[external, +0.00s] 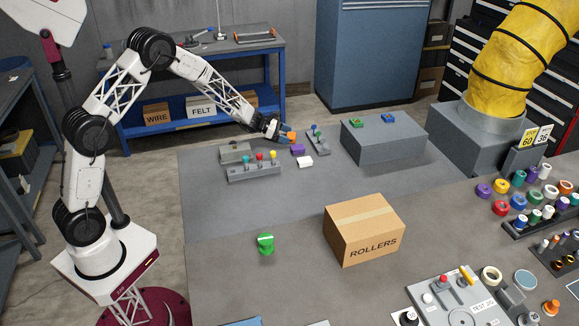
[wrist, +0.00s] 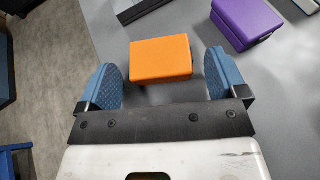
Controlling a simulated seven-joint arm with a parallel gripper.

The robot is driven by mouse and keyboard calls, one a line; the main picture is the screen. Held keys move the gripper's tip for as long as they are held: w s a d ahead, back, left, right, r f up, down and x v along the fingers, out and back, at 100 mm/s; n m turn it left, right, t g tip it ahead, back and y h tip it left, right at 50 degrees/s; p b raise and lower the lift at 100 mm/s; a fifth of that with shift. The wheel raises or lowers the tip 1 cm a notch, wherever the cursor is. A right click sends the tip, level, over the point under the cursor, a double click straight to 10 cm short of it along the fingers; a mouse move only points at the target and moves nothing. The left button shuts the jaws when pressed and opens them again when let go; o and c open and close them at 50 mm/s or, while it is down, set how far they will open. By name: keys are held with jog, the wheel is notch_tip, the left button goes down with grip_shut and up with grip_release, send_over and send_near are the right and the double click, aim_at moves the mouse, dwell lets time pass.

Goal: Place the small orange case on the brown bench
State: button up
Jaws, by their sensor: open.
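The small orange case (wrist: 160,59) lies flat on the grey table, between and slightly beyond my fingers in the wrist view. It is also in the external view (external: 292,136), at the far part of the table. My gripper (wrist: 162,75) is open, with one blue finger on each side of the case and a visible gap on both sides. In the external view my gripper (external: 285,134) is right at the case and partly covers it.
A purple case (external: 298,150) and a white block (external: 305,162) lie close to the orange one. A grey box (external: 385,142) stands to the right. A ROLLERS carton (external: 364,228) and a green item (external: 266,243) are nearer. The table's left middle is clear.

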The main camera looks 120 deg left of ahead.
jog(key=shift+r, duration=0.15)
jog(key=shift+v, duration=6.05)
jog(key=shift+w, duration=0.1)
